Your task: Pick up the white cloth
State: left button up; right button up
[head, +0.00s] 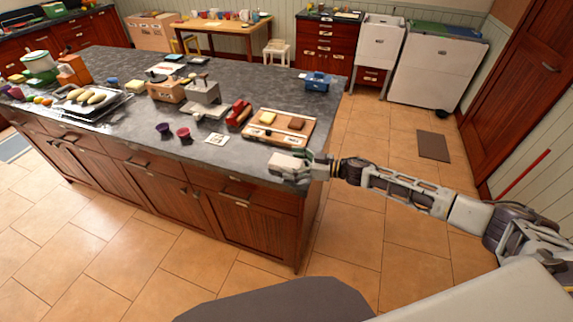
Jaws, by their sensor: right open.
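My right gripper (292,166) is at the near right corner of the grey stone counter (225,170), its arm coming in from the right. It is open. Pale shapes show at its fingers, and I cannot tell whether any of them is the white cloth or only gripper parts. A small white square (217,139) lies flat on the counter to the left of the gripper, apart from it; it is too small to tell if it is cloth. My left gripper is not in view.
A wooden board (278,127) with small items lies just behind the gripper. A red object (238,112), two small cups (183,133), a grey appliance (203,95) and a blue box (320,81) stand on the counter. Tiled floor (380,230) is open to the right.

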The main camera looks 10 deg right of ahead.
aim_at(292, 163)
jog(key=c, duration=1)
jog(key=shift+r, duration=0.1)
jog(key=shift+r+p, duration=0.4)
jog(key=shift+r, duration=4.55)
